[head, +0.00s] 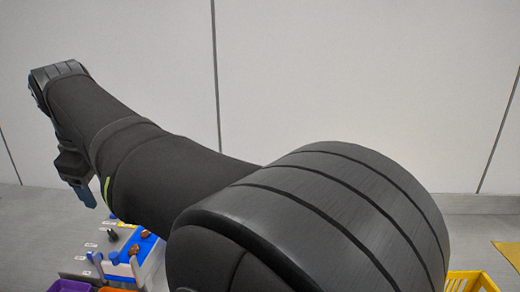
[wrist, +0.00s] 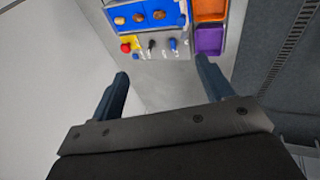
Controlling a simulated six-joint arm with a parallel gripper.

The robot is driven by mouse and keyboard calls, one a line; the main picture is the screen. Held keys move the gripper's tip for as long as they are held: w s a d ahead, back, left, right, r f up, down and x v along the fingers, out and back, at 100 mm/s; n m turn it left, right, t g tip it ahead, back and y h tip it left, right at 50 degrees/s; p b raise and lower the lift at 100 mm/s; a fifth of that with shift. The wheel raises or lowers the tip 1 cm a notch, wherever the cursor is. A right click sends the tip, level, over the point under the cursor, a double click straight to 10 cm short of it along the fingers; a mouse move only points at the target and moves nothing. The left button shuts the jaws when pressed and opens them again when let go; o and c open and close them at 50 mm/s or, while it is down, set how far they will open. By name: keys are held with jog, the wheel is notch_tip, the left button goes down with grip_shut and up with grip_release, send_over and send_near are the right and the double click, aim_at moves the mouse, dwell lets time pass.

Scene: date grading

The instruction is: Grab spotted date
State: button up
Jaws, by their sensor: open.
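My gripper (wrist: 161,66) is open and empty, with its two blue-grey fingers apart in the wrist view. In the head view, my gripper (head: 85,193) hangs at the far left, above the work table. My arm hides part of the work area in the head view.
An orange tray (wrist: 211,10) and a purple tray (wrist: 209,41) stand to the right of the blue surface. A red and yellow item (wrist: 127,46) and small knobs sit below the dates. A yellow crate (head: 470,281) stands at lower right in the head view.

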jog(key=shift+c, duration=0.4)
jog(key=w+a+f+g+h, duration=0.1)
jog(key=w+a+f+g, duration=0.15)
jog(key=w+f, duration=0.35)
jog(key=w+a+f+g+h, duration=0.1)
jog(key=w+a+f+g, duration=0.1)
jog(key=w+a+f, duration=0.3)
jog(key=shift+t, duration=0.25)
jog(key=f, duration=1.2)
jog(key=shift+w+d+f, duration=0.3)
jog(key=shift+w+f, duration=0.05)
jog(key=shift+d+f, duration=0.2)
jog(key=shift+f, duration=2.65)
jog(key=c, duration=0.8)
